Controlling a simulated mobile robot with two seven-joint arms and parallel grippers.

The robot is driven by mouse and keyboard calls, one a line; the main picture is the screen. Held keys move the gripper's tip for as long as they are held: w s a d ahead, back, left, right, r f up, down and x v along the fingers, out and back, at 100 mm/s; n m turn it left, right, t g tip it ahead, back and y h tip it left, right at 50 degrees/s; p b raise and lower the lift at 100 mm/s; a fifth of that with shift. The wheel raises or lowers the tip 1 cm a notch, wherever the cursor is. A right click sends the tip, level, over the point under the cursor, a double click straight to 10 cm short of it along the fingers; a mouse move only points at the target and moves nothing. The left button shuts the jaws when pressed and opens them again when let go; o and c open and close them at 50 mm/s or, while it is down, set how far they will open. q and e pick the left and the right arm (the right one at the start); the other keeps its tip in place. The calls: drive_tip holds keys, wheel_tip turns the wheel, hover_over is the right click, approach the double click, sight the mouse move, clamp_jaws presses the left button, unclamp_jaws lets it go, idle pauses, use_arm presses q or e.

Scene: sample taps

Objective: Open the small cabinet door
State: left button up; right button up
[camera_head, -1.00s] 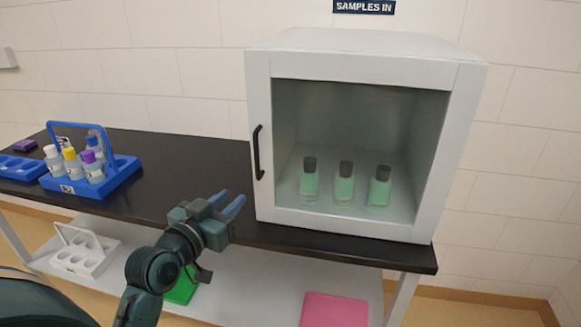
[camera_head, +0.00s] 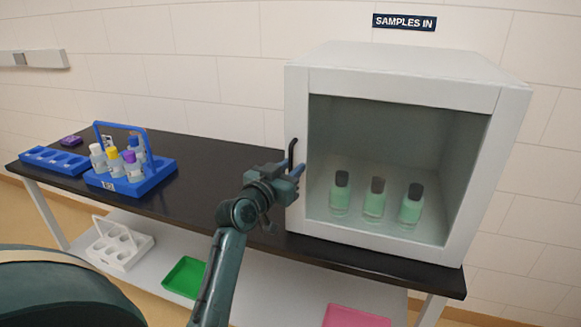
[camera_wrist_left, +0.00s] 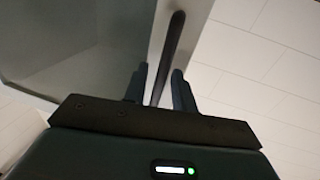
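The small white cabinet (camera_head: 430,62) stands on the right part of the black bench top. Its door (camera_head: 390,90), a white frame around a clear pane, is shut. A dark upright bar handle (camera_head: 292,156) is on the door's left side. My left gripper (camera_head: 294,174) is at the lower part of this handle. In the left wrist view, the dark handle (camera_wrist_left: 174,40) runs between the two fingers of my left gripper (camera_wrist_left: 160,80), with a small gap showing on either side, so the gripper is open around it. My right gripper is not in view.
Several capped green bottles (camera_head: 374,200) stand inside the cabinet. A blue carrier (camera_head: 160,176) with capped bottles and a blue rack (camera_head: 55,160) are at the left of the bench (camera_head: 215,205). A white rack (camera_head: 118,250), green tray (camera_head: 184,277) and pink tray (camera_head: 355,317) lie on the lower shelf.

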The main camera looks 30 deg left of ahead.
use_arm(q)
drive_tip(key=shift+w, duration=0.1)
drive_tip(key=shift+c, duration=0.4)
clamp_jaws()
